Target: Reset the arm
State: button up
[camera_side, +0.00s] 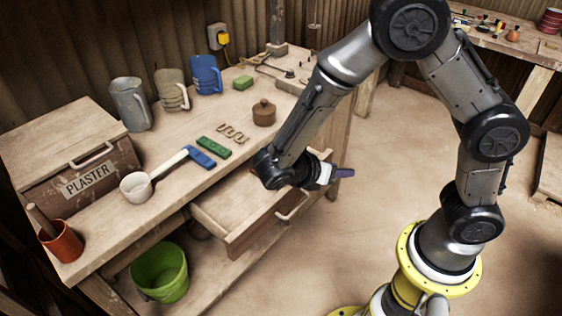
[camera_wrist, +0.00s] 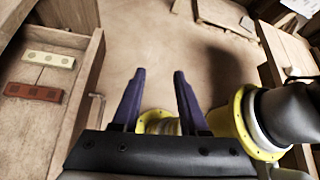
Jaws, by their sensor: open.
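My gripper (camera_wrist: 155,100) is open and empty in the wrist view. Its two purple fingers stand apart with bare floor beyond them. In the side view my gripper (camera_side: 343,173) hangs over the right end of the open drawer (camera_side: 233,240), with only part of the fingers showing. The drawer also shows at the left of the wrist view (camera_wrist: 88,95). A white block (camera_wrist: 50,59) and a red-brown block (camera_wrist: 34,92) lie in it, both with dots on top. My arm is bent and reaches leftward to the bench.
A green bucket (camera_side: 160,272) stands below. The floor to the right is mostly clear.

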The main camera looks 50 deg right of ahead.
jog(key=s+r+m+t+y, duration=0.3)
jog(key=s+r+m+y, duration=0.2)
jog(key=r+m, duration=0.2)
jog(key=s+r+m+t+y, duration=0.4)
jog(key=s+r+m+y, duration=0.1)
jog(key=m, duration=0.7)
notch_tip(320, 180, up, 2)
jog(key=shift+a+r+y, duration=0.15)
jog(key=shift+r+y, duration=0.05)
jog(key=shift+y, duration=0.3)
